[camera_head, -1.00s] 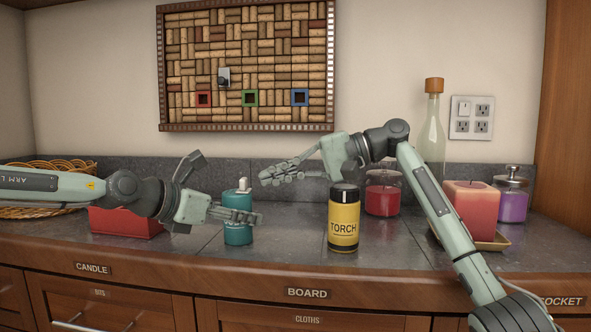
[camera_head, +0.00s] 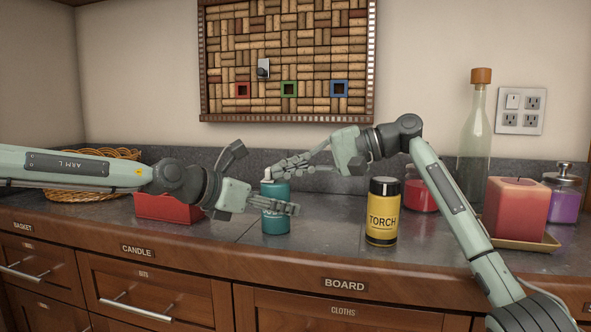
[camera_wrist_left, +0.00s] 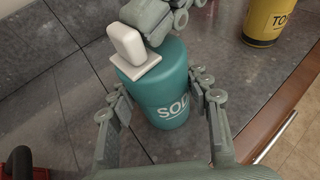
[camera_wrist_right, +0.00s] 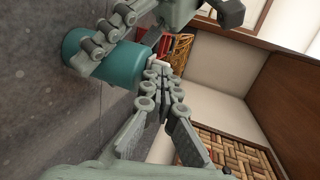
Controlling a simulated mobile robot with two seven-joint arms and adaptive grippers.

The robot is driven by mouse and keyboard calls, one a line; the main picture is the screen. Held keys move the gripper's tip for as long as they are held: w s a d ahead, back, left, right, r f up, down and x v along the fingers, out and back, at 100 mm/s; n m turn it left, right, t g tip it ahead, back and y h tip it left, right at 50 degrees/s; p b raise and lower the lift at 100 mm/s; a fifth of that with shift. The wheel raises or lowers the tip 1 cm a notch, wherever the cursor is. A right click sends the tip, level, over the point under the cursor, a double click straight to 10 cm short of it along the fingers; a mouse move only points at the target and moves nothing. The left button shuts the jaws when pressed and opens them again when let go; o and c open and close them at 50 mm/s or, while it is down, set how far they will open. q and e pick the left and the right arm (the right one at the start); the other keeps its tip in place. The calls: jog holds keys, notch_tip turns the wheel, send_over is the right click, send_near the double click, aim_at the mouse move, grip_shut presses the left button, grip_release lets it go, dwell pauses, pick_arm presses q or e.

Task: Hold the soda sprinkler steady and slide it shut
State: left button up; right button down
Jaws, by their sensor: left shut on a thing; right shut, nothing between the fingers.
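The soda sprinkler (camera_head: 277,190) is a teal canister standing upright on the counter, with a white slider piece (camera_wrist_left: 127,42) on top. My left gripper (camera_head: 268,206) is shut on its body, one finger on each side, as the left wrist view shows. My right gripper (camera_head: 280,170) is shut and empty at the top of the sprinkler. Its fingertips (camera_wrist_left: 160,20) are right beside the white piece in the left wrist view; I cannot tell if they touch it. In the right wrist view the white piece (camera_wrist_right: 158,62) lies just beyond the fingertips, partly hidden.
A yellow torch canister (camera_head: 382,212) stands to the right of the sprinkler. A red box (camera_head: 168,208) and wicker basket (camera_head: 95,180) are at left. Candles (camera_head: 515,210) and a glass bottle (camera_head: 476,135) stand at right. The counter's front edge (camera_head: 320,262) is close.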

pick_arm(q)
jog(key=shift+d, duration=0.1)
pick_arm(e)
jog(key=v, duration=1)
pick_arm(q)
jog(key=o, duration=1.1)
jog(key=shift+o, duration=0.2)
